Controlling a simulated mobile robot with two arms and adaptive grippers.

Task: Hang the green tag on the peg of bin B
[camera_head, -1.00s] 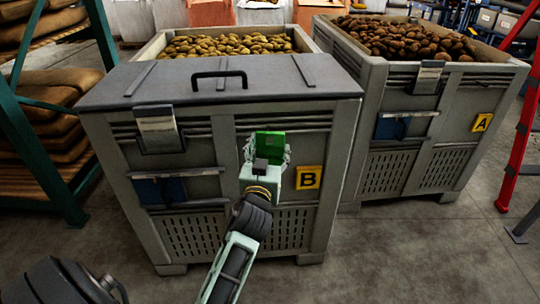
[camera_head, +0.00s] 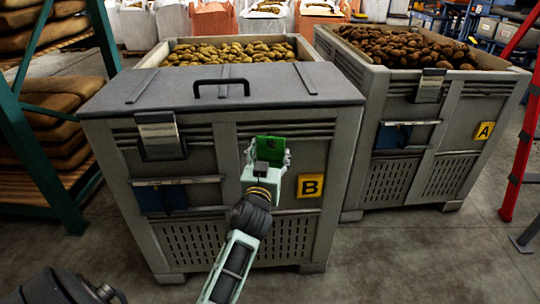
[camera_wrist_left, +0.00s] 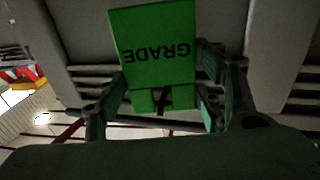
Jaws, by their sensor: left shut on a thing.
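My left gripper (camera_head: 268,158) is shut on the green tag (camera_head: 272,144) in front of bin B's front wall. In the left wrist view the tag (camera_wrist_left: 155,62) is a flat green plate reading GRADE upside down, held between the fingers. Bin B (camera_head: 225,130) is a grey crate with a yellow B label (camera_head: 310,186), right of and below the gripper. I cannot make out the peg; the gripper and tag cover part of the wall. I cannot tell whether the tag touches the bin. My right gripper is not in view.
A grey lid (camera_head: 220,88) with a black handle covers the front of bin B. Bin A (camera_head: 408,150), full of brown potatoes, stands to the right. A green rack (camera_head: 35,140) with sacks is at left, a red ladder (camera_head: 519,150) at right.

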